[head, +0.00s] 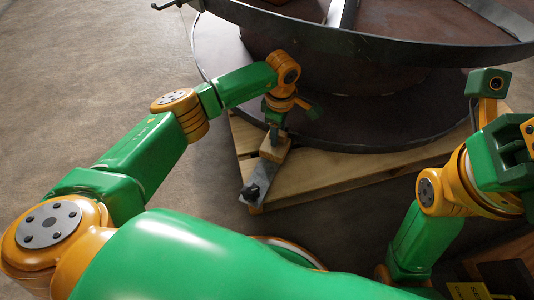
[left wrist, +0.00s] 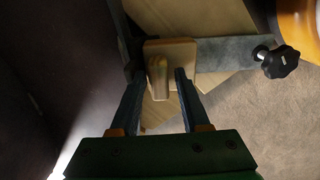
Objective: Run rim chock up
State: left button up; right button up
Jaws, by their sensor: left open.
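A small pale wooden chock (head: 274,151) sits on a flat grey metal bar (head: 262,172) with a black star knob (head: 250,192). The bar lies on the wooden pallet beside the lower flange of the big steel reel (head: 350,115). My left gripper (head: 276,136) is over the chock. In the left wrist view my left gripper (left wrist: 158,75) is open, with one finger on each side of the chock (left wrist: 170,52). I cannot tell whether the fingers touch it. The knob (left wrist: 281,62) shows at the right there. My right arm is at the right, but its fingers do not show.
The wooden pallet (head: 325,182) carries the reel, and its front corner lies near the knob. The reel's upper steel rim (head: 380,48) overhangs beyond my left arm. Bare concrete floor (head: 70,100) is clear to the left.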

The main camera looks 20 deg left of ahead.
pick_arm(q)
notch_tip(320, 180, up, 7)
jog(key=p, duration=0.6)
jog(key=shift+r, duration=0.15)
jog(key=shift+f, duration=0.2)
